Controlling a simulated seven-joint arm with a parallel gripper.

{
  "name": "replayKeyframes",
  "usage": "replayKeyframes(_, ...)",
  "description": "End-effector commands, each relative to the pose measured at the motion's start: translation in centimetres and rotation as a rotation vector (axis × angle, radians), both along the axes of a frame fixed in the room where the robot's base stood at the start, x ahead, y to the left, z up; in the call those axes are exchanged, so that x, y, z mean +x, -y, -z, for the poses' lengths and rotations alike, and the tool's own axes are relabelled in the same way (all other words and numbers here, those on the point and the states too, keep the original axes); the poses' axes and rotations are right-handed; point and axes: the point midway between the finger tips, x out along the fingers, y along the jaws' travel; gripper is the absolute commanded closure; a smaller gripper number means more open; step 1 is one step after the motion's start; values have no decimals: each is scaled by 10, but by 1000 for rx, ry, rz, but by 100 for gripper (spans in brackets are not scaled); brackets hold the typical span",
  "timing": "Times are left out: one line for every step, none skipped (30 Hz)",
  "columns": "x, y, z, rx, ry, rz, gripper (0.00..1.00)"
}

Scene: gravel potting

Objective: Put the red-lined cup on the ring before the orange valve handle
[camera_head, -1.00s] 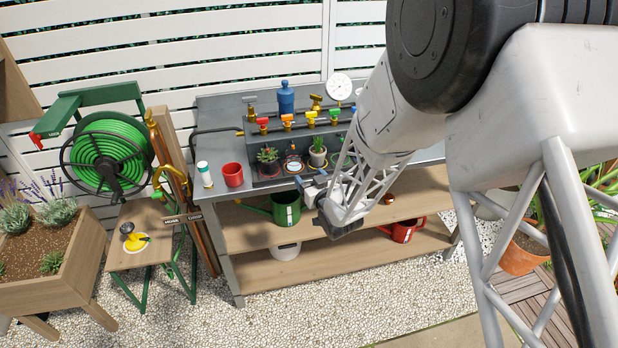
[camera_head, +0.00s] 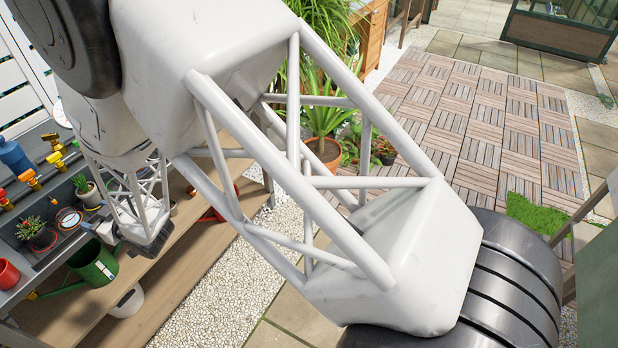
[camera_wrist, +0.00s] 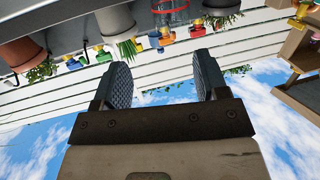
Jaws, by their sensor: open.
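In the head view, the orange valve handle (camera_head: 28,177) stands at the left on the bench. Before it is a round red-edged shape with a pale inside (camera_head: 68,218), between a flowering cactus (camera_head: 35,232) and a grassy plant (camera_head: 85,188). In the upside-down wrist view, a see-through shape with a red line (camera_wrist: 171,12) shows near the orange handle (camera_wrist: 166,37). It looks like the red-lined cup, but I cannot tell how it sits. My gripper (camera_wrist: 155,82) is open, with nothing between its fingers, at the bench's front side. Its fingers are hardly visible in the head view.
A red cup (camera_head: 8,273) stands at the bench's left. Potted plants, among them a grey pot (camera_wrist: 115,20), flank the see-through shape. A green watering can (camera_head: 95,265) is on the shelf below. My arm covers much of the head view.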

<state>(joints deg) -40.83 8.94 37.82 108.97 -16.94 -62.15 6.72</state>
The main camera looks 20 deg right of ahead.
Motion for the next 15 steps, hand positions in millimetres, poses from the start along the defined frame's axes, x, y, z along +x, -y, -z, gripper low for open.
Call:
replayKeyframes(5, 8, -8, -11, -3, 16, 33)
replayKeyframes(8, 13, -12, -21, -8, 26, 33)
replayKeyframes(13, 21, -19, -35, -15, 43, 33)
replayKeyframes(17, 28, -24, -47, -22, 57, 33)
replayKeyframes(21, 36, -29, -60, -29, 72, 33)
replayKeyframes(26, 47, -37, -79, -40, 94, 33)
replayKeyframes(31, 56, -43, -94, -50, 113, 33)
replayKeyframes(34, 66, -50, -110, -60, 131, 33)
replayKeyframes(39, 80, -57, -132, -76, 156, 33)
replayKeyframes(42, 91, -65, -148, -87, 175, 33)
replayKeyframes(44, 102, -71, -165, -100, 194, 33)
replayKeyframes(47, 118, -79, -187, -118, 221, 33)
replayKeyframes(49, 129, -86, -202, -132, 240, 33)
replayKeyframes(51, 141, -91, -219, -147, 261, 33)
replayKeyframes(52, 157, -99, -238, -165, 285, 33)
